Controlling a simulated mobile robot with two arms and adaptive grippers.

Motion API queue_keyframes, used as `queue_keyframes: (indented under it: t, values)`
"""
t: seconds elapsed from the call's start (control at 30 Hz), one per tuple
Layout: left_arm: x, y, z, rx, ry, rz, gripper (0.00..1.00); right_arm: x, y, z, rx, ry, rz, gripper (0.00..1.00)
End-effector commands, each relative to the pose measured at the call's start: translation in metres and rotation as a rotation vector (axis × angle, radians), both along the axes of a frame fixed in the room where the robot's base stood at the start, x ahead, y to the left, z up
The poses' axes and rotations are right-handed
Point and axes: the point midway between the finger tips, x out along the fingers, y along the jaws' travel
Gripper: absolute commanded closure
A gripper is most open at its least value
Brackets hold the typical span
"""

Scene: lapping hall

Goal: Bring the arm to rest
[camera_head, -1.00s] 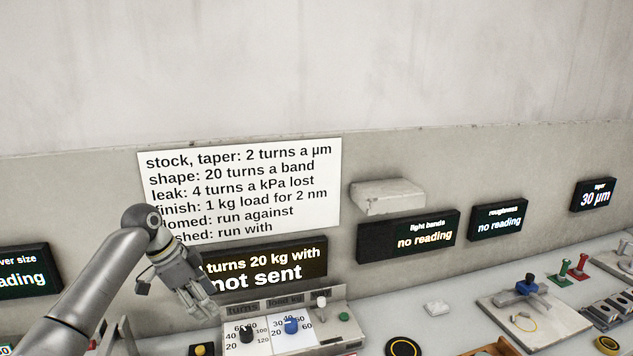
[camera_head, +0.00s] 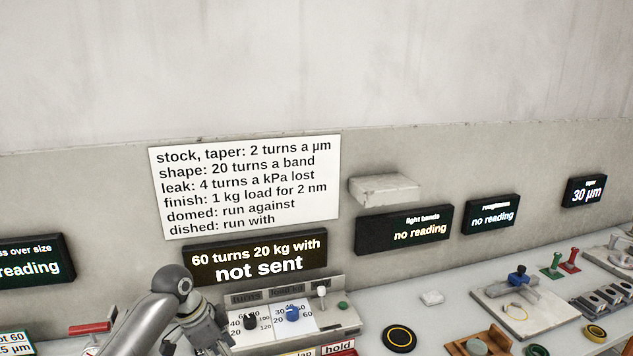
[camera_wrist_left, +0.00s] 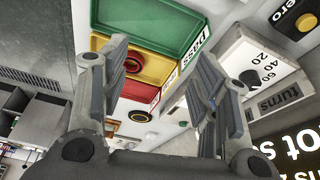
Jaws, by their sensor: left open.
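My left arm comes in from the lower left in the head view, and my left gripper (camera_head: 207,332) hangs low in front of the left end of the dial panel (camera_head: 338,322). In the left wrist view my left gripper (camera_wrist_left: 162,62) has its two fingers wide apart with nothing between them. Beyond the fingers are a green tray (camera_wrist_left: 160,22), a yellow area and a red area, with part of a dial plate (camera_wrist_left: 238,68) at the right. Its fingertips are hard to make out in the head view. My right gripper is not in view.
The panel carries a black knob (camera_head: 250,321), a blue knob (camera_head: 292,313) and a white-tipped lever (camera_head: 322,293). A display (camera_head: 255,259) above reads "60 turns 20 kg with not sent". A black disc with a yellow ring (camera_head: 399,338) lies on the bench.

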Motion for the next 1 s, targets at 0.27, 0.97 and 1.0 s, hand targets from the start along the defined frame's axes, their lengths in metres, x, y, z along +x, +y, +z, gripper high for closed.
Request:
queue_keyframes:
  t: [0.27,0.97,1.0]
  values:
    - [-0.083,-0.04,-0.08,0.009,0.02,0.114,0.44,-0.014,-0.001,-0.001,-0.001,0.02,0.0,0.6]
    - [-0.294,-0.024,-0.112,0.008,-0.005,0.738,0.44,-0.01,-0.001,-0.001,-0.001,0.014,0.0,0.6]
    - [-0.3,-0.021,-0.11,0.013,-0.009,0.764,0.44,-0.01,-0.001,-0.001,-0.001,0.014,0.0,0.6]
